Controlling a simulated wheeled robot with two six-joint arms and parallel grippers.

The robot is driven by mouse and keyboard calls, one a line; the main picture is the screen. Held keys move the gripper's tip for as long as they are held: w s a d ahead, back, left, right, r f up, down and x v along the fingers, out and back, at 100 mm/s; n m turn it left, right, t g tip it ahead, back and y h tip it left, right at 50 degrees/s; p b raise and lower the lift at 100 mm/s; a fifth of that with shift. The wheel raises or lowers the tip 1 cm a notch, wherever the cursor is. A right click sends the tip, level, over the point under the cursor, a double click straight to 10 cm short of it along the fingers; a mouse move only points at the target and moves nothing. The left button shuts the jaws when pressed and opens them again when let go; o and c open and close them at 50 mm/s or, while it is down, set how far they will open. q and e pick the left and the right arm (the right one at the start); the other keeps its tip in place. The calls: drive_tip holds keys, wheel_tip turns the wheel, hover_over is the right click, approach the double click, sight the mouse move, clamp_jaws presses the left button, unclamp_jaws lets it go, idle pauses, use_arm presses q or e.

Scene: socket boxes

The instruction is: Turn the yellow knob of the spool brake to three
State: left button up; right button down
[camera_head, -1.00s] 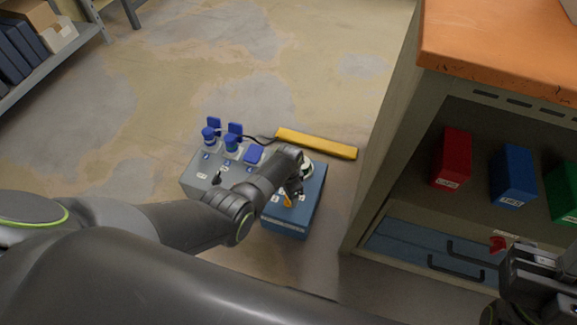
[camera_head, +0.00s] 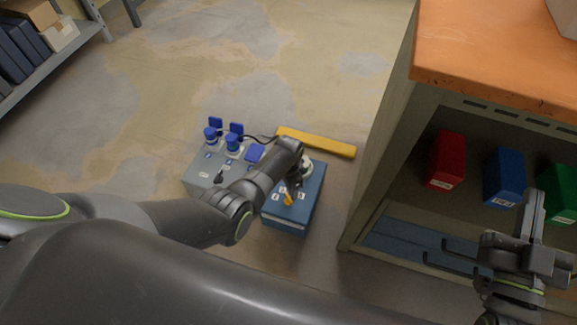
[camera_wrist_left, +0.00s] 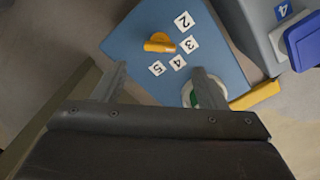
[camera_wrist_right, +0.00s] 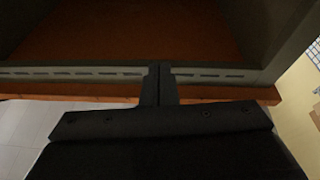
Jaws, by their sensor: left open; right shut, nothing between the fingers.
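The spool brake is a blue box (camera_head: 303,207) on the floor. I cannot tell which number the knob points at. My left gripper (camera_wrist_left: 161,68) is open above the box, its fingers apart and the knob just beyond their tips, not gripped. In the head view my left wrist hides part of the box. My right gripper (camera_head: 532,194) is shut and empty near the cabinet; its closed fingers show in the right wrist view (camera_wrist_right: 159,68).
A grey socket box (camera_head: 198,172) with blue plugs and covers adjoins the blue box. A yellow bar (camera_head: 316,142) lies behind. The orange-topped cabinet (camera_head: 490,58) stands right, holding red (camera_head: 446,158), blue (camera_head: 505,176) and green (camera_head: 560,190) boxes. Floor behind is clear.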

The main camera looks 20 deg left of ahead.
use_arm(q)
wheel_tip(320, 180, up, 9)
drive_tip(key=p, duration=0.5)
drive_tip(key=shift+r+p, duration=0.2)
drive_tip(key=shift+p, duration=0.1)
use_arm(e)
drive_tip(key=s+a+f+g+y, duration=0.1)
drive_tip(key=s+f+g, duration=0.3)
drive_tip(key=f+g, duration=0.2)
drive_tip(key=s+f+m+g+y, duration=0.1)
drive_tip(key=s+f+g, duration=0.4)
drive_tip(key=f, duration=0.5)
drive_tip(key=s+a+f+g, duration=0.1)
drive_tip(key=s+f+g, duration=0.4)
drive_tip(key=f+g, duration=0.1)
drive_tip(key=shift+a+f+g+y, duration=0.35)
drive_tip(key=shift+f+g+y, duration=0.05)
drive_tip(key=shift+f, duration=0.5)
drive_tip(key=shift+s, duration=0.1)
